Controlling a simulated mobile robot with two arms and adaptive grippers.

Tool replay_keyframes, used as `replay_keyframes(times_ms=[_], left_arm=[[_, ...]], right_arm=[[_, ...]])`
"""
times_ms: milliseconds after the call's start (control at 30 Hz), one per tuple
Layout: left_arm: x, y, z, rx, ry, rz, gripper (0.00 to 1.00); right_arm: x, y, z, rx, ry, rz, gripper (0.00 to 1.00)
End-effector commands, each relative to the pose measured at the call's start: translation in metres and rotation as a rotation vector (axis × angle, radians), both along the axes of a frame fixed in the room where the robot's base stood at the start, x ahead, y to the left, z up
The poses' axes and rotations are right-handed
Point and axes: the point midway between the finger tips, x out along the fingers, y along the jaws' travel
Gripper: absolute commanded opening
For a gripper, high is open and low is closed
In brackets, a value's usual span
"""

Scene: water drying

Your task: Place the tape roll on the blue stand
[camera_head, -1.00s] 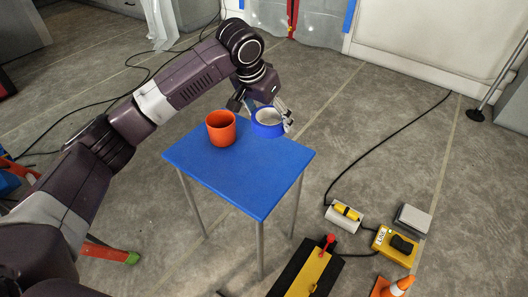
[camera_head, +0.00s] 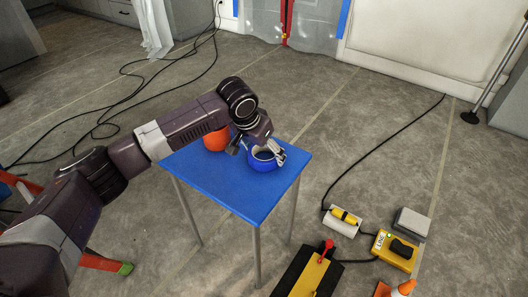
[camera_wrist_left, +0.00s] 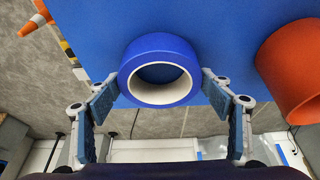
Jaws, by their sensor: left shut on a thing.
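The tape roll (camera_head: 262,163) is a blue ring with a white inner core. It is over the top of the blue stand (camera_head: 240,200), near its far right side; whether it touches the surface I cannot tell. My left gripper (camera_head: 262,150) is shut on it, with one finger on each side. In the left wrist view the tape roll (camera_wrist_left: 146,62) lies between the fingertips (camera_wrist_left: 160,74), against the blue stand top (camera_wrist_left: 225,25). My right gripper is not in view.
An orange cup (camera_head: 216,140) stands on the stand, left of the tape roll and partly hidden by my left arm. The front part of the stand top is clear.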

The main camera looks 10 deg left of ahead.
Motion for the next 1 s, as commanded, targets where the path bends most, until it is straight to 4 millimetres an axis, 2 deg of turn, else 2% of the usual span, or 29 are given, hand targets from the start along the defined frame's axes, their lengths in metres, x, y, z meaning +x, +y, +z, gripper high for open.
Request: replay_keyframes(times_ms=[167,200,333,733,800,1000], left_arm=[[0.0,0.0,-0.001,-0.001,-0.001,0.0,0.48],[0.0,0.0,-0.001,-0.001,0.0,0.0,0.75],[0.0,0.0,-0.001,0.0,0.0,0.0,0.9],[0.0,0.0,0.0,0.0,-0.001,-0.001,0.91],[-0.003,0.001,0.011,0.0,-0.001,0.0,0.91],[-0.017,0.007,0.049,-0.002,-0.003,-0.001,0.91]], right_arm=[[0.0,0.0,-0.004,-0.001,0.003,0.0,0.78],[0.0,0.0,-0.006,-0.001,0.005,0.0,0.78],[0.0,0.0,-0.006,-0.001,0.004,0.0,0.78],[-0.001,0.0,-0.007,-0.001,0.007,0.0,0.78],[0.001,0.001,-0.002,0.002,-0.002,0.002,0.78],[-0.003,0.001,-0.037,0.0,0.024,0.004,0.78]])
